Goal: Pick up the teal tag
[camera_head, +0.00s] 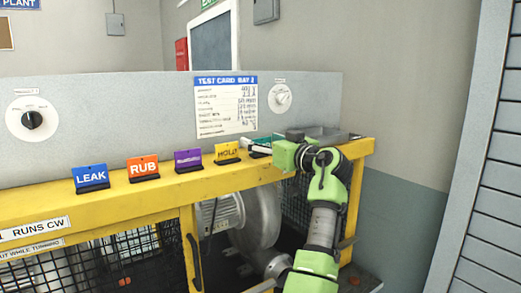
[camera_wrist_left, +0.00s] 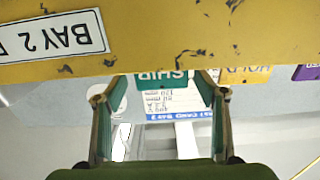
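The teal tag (camera_wrist_left: 162,80) appears upside down in the left wrist view, its lettering facing the camera. It is between the two fingertips of my left gripper, with a visible gap on each side. That gripper is open, and I see no finger touching the tag. In the head view my left gripper (camera_head: 262,146) is at the bench ledge, just right of the yellow tag (camera_head: 227,152). There the gripper and arm largely hide the teal tag's place. My right gripper is in neither view.
Blue (camera_head: 90,177), orange (camera_head: 142,167) and purple (camera_head: 188,159) tags stand left of the yellow one on the yellow ledge (camera_head: 120,200). A grey tray (camera_head: 325,133) is behind the arm at right. A panel with a test card (camera_head: 226,105) rises behind.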

